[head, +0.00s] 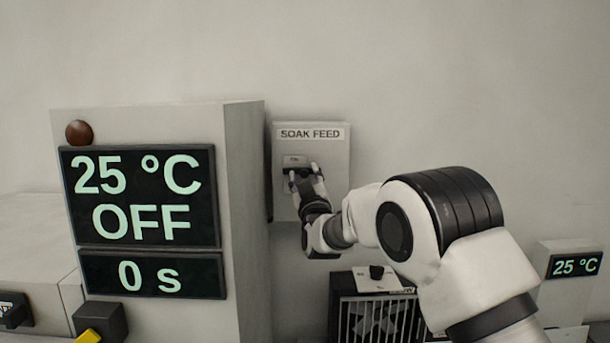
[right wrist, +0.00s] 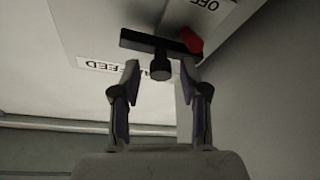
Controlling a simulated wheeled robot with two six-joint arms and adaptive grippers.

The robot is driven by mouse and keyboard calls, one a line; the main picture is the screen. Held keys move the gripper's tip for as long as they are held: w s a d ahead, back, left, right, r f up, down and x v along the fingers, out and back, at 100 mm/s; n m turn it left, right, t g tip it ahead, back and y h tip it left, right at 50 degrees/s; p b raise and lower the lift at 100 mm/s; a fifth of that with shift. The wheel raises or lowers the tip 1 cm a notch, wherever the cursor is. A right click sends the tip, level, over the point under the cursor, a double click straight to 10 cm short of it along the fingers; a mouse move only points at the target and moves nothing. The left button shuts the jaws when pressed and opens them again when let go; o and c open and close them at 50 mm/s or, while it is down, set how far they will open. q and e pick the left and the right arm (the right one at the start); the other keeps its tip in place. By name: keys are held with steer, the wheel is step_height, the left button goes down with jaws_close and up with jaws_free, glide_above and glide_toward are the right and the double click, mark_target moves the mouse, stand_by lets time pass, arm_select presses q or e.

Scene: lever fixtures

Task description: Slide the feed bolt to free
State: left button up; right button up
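The SOAK FEED panel (head: 337,160) is a pale box on the wall, with a small plate near its middle. In the right wrist view a dark bar with a round black knob (right wrist: 161,66) sits on the panel face, and a red piece (right wrist: 191,41) is at the bar's right end. I take the knob and bar to be the feed bolt. My right gripper (head: 304,174) is at the panel's front. In the wrist view its fingers (right wrist: 160,74) are open, one on each side of the knob, with gaps showing. My left gripper is not in view.
A large cabinet (head: 250,200) with a display (head: 140,195) reading 25 °C, OFF and 0 s stands close left of the panel. A dark grilled unit (head: 375,315) is below my arm. A small 25 °C display (head: 574,265) is at right. The wall above is clear.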

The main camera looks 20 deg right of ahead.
steer(key=shift+s, duration=0.1)
jaws_close()
steer(key=shift+d, duration=0.15)
steer(key=d+b, duration=0.1)
steer(key=d, duration=0.1)
steer(key=s+d+b, duration=0.1)
steer(key=d+b, duration=0.1)
steer(key=s+d+b, duration=0.1)
steer(key=d, duration=0.2)
steer(key=shift+r, duration=0.1)
steer(key=shift+o, duration=1.3)
jaws_free()
steer(key=shift+d, duration=0.15)
steer(key=d+v, duration=0.1)
steer(key=v, duration=1)
steer(key=shift+s+a+f, duration=0.2)
steer(key=shift+a+f, duration=0.05)
steer(key=shift+f, duration=0.25)
